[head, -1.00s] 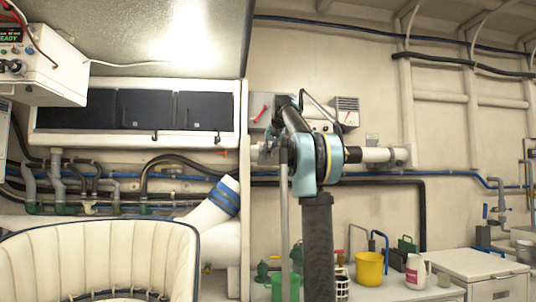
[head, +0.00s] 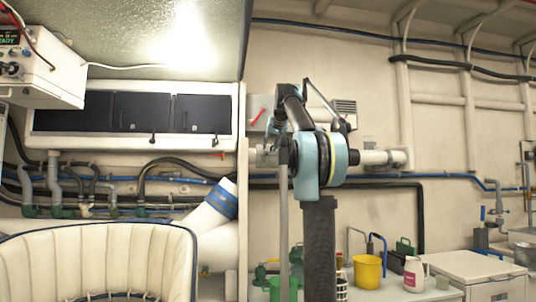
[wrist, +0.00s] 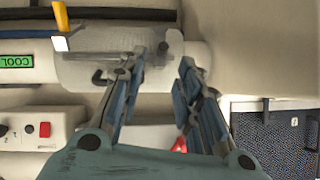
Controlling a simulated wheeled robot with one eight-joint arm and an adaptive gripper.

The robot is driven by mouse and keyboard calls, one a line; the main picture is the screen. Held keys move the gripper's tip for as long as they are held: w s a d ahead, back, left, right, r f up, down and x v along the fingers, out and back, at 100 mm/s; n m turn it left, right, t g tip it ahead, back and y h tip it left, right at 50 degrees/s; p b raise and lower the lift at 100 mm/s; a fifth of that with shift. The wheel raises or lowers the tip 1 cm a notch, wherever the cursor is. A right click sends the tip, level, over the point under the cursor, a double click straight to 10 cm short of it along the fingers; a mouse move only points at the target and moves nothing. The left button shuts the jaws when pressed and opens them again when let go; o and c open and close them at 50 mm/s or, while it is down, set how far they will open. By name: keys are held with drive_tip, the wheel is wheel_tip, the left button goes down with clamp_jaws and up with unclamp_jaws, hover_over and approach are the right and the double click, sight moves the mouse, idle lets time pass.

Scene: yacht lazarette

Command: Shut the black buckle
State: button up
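My gripper (wrist: 174,58) is open in the wrist view, its two blue-grey fingers apart with nothing between them. A small dark hook-shaped piece (wrist: 99,79) shows left of the fingers, against a pale grey, partly see-through body (wrist: 85,66). I cannot tell whether it is the black buckle. My arm hides most of my gripper in the head view.
A white instrument box (head: 50,75) hangs at upper left. A cream padded seat (head: 110,250) fills the lower left, with hoses (head: 100,172) behind it. A yellow bucket (head: 367,271) and a white jug (head: 414,273) stand at lower right. A red switch (head: 258,117) shows behind my arm.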

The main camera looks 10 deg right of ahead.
drive_tip(key=shift+v, duration=2.5)
drive_tip(key=s+f+g, duration=0.3)
drive_tip(key=s+f, duration=1.3)
drive_tip(key=f, duration=0.7)
drive_tip(key=s+a+f+n+g+h, duration=0.1)
drive_tip(key=s+f+g, duration=0.2)
drive_tip(key=s+f, duration=1.3)
drive_tip(key=s+f+g, duration=0.3)
drive_tip(key=s+f, duration=1.3)
drive_tip(key=f, duration=1.5)
drive_tip(key=shift+a, duration=0.3)
drive_tip(key=shift+w, duration=0.1)
drive_tip(key=shift+w+f+g, duration=0.15)
drive_tip(key=shift+w+g, duration=0.15)
drive_tip(key=shift+w, duration=0.15)
